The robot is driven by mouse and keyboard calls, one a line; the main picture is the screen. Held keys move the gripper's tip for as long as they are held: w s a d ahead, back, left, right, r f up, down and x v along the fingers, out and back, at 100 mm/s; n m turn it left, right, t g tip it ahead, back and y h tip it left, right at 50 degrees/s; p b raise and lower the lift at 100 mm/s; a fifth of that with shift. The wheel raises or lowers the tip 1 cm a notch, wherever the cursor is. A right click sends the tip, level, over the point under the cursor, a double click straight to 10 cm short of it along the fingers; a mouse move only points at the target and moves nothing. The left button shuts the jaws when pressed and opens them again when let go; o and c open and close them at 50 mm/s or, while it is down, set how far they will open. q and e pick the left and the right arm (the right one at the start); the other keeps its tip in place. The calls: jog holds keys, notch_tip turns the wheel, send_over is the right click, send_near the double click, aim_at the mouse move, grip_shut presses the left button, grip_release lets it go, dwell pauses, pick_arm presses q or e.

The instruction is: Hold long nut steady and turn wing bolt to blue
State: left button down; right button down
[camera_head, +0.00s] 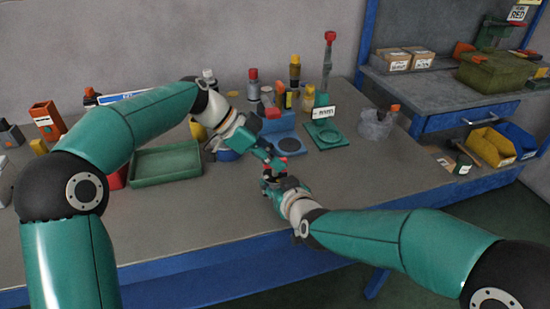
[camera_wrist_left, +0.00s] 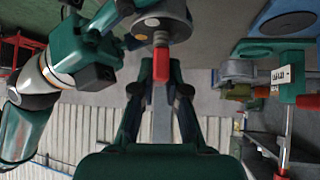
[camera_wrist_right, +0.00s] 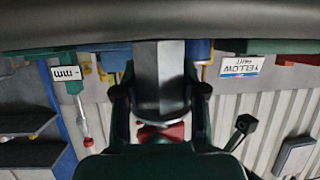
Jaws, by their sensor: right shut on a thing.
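The grey long nut (camera_wrist_right: 158,75) fills the space between the fingers of my right gripper (camera_wrist_right: 160,105), which is shut on it. In the left wrist view the nut (camera_wrist_left: 160,18) is seen nearly end-on. The wing bolt shows a red part (camera_wrist_left: 161,65) at the nut's end, and red (camera_wrist_right: 160,132) also shows beyond the nut in the right wrist view. My left gripper (camera_wrist_left: 161,85) is open, with its fingers on either side of the red part. In the head view both grippers meet near the bench's front, and they hide most of the nut and bolt.
A blue fixture (camera_head: 275,126) and a green fixture (camera_head: 326,133) with a white sign stand just behind the grippers. A green tray (camera_head: 165,163) lies to the left. Bottles (camera_head: 253,85) stand behind. The bench (camera_head: 385,175) is clear to the right.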

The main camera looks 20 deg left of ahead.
pick_arm(q)
jog(key=n+t, duration=0.2)
jog(key=shift+n+y, duration=0.3)
jog(key=shift+y, duration=0.1)
jog(key=shift+n+t+y, duration=0.5)
jog(key=shift+n+t, duration=0.1)
jog(key=shift+n, duration=0.4)
jog(key=c, duration=1.2)
grip_release()
jog(key=v, duration=1.2)
jog(key=shift+a+f, duration=0.1)
